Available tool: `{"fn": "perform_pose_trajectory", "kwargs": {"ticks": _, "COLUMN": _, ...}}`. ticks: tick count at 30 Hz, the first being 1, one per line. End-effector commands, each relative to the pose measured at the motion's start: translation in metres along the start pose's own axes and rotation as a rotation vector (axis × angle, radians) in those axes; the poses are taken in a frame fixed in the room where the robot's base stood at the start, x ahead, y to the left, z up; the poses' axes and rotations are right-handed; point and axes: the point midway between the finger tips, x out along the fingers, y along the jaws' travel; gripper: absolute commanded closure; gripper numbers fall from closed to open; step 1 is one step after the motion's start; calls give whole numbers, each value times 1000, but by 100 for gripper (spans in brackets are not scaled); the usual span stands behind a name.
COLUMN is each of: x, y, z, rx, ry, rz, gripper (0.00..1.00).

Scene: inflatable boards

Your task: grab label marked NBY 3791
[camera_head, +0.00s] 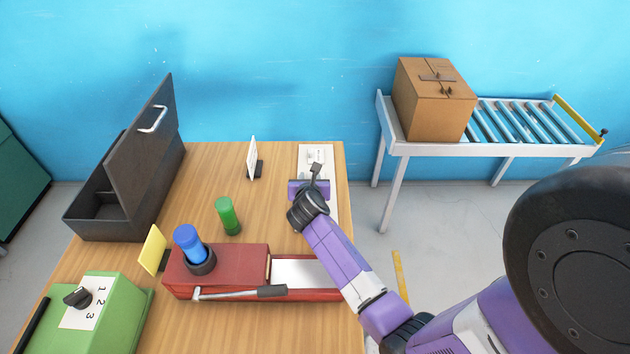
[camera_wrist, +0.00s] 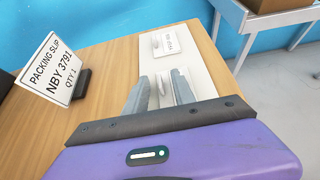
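A white board (camera_head: 331,210) lies along the right edge of the wooden table; it also shows in the wrist view (camera_wrist: 205,75). A standing packing slip (camera_wrist: 50,70) reads NBY 3791, QTY 1; in the head view this slip (camera_head: 252,158) stands edge-on left of the board. My gripper (camera_wrist: 162,88) is over the board, fingers apart, pointing toward the far end. A small pale item shows between the fingers, partly hidden; I cannot tell whether they touch it.
A red device (camera_head: 215,268) with a lever and a blue cylinder (camera_head: 188,242) stands in front. A green cylinder (camera_head: 228,215), a green dial box (camera_head: 95,310) and an open dark toolbox (camera_head: 125,185) are left. A carton (camera_head: 432,100) sits on a roller conveyor (camera_head: 520,120) at right.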

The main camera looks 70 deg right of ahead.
Motion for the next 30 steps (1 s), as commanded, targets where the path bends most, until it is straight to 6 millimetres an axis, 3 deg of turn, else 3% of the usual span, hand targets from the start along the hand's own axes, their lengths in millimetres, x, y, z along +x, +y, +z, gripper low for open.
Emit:
{"fn": "perform_pose_trajectory", "kwargs": {"ticks": 1, "x": 0, "y": 0, "z": 0, "rx": 0, "ry": 0, "rz": 0, "gripper": 77}}
{"fn": "perform_pose_trajectory", "kwargs": {"ticks": 5, "x": 0, "y": 0, "z": 0, "rx": 0, "ry": 0, "rz": 0, "gripper": 100}}
{"fn": "perform_pose_trajectory", "kwargs": {"ticks": 22, "x": -4, "y": 0, "z": 8, "rx": 2, "ry": 0, "rz": 0, "gripper": 100}}
{"fn": "perform_pose_trajectory", "kwargs": {"ticks": 26, "x": -13, "y": 0, "z": 24, "rx": 2, "ry": -3, "rz": 0, "gripper": 100}}
{"fn": "perform_pose_trajectory", "kwargs": {"ticks": 30, "x": -30, "y": 1, "z": 55, "rx": 4, "ry": -5, "rz": 3, "gripper": 100}}
